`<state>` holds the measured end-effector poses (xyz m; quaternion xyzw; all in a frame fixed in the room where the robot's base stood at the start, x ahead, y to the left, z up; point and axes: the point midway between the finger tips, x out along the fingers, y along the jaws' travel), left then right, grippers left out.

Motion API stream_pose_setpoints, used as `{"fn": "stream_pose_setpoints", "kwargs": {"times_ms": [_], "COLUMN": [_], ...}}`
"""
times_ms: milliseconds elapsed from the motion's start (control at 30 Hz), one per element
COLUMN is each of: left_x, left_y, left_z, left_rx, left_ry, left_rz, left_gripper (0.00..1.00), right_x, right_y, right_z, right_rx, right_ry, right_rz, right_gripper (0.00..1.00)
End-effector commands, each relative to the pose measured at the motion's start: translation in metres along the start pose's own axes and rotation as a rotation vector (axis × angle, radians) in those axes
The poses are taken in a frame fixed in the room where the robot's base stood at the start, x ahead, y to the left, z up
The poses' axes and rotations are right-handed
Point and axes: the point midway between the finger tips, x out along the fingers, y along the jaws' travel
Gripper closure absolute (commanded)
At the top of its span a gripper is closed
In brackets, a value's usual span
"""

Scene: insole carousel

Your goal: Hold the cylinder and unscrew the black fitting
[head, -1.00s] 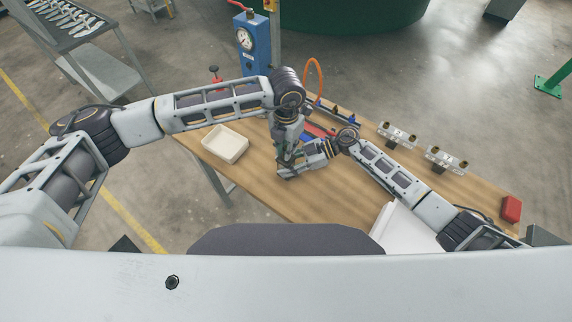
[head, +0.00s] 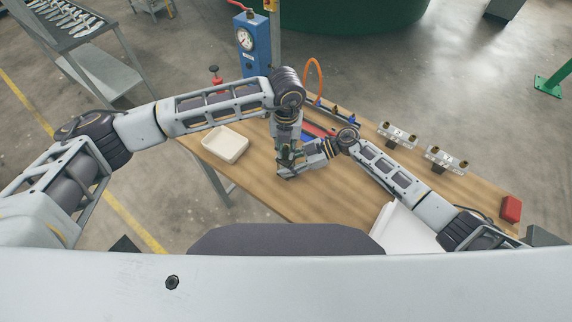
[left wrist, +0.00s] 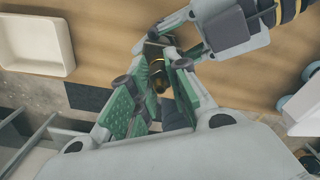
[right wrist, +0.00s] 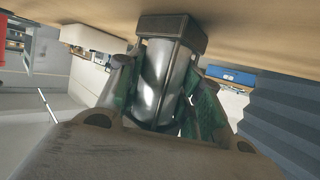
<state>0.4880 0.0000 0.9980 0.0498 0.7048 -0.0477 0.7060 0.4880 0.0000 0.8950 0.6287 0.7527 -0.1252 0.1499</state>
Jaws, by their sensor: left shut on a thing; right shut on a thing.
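In the right wrist view a silver cylinder (right wrist: 155,85) with a dark square end block (right wrist: 172,32) stands between the green-padded fingers of my right gripper (right wrist: 155,100), which is shut on it. My left gripper (head: 286,160) points down above the same spot in the head view, with my right gripper (head: 298,166) coming in from the right just below it. In the left wrist view the left gripper's green fingers (left wrist: 158,88) close around a small dark and brass-coloured part, the fitting (left wrist: 157,72). The fingers hide most of it. The cylinder is hidden in the head view.
A cream tray (head: 226,145) lies on the wooden table (head: 310,205) to the left. A blue gauge unit (head: 250,45) stands behind. Two metal blocks with brass ports (head: 398,134) and a red box (head: 511,209) sit to the right.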

Motion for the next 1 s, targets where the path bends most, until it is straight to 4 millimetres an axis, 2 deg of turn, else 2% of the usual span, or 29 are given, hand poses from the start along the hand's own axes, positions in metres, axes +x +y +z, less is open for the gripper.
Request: {"fn": "stream_pose_setpoints", "kwargs": {"times_ms": [167, 733, 767, 933, 1000], "left_x": [0.0001, -0.0004, -0.0004, -0.0004, -0.0005], "left_y": [-0.0003, -0.0003, -0.0003, -0.0002, -0.0001], "left_z": [-0.0004, -0.0003, -0.0003, -0.0002, -0.0001], "left_rx": [-0.050, -0.050, -0.050, -0.050, -0.050], "left_ry": [0.001, 0.001, 0.001, 0.000, 0.000], "left_rz": [0.000, 0.000, 0.000, 0.000, 0.000], "left_gripper": [1.00, 1.00, 0.79, 0.57, 0.57], "right_x": [0.0000, 0.0000, 0.0000, 0.0000, 0.0000], "right_y": [0.0003, 0.0003, 0.0003, 0.0002, 0.0002], "right_z": [-0.0003, -0.0003, -0.0003, -0.0003, -0.0003], "right_rx": [0.000, 0.000, 0.000, 0.000, 0.000], "right_ry": [0.000, 0.000, 0.000, 0.000, 0.000], "right_rz": [0.001, 0.001, 0.001, 0.001, 0.000], "right_gripper": [1.00, 1.00, 1.00, 1.00, 1.00]}}
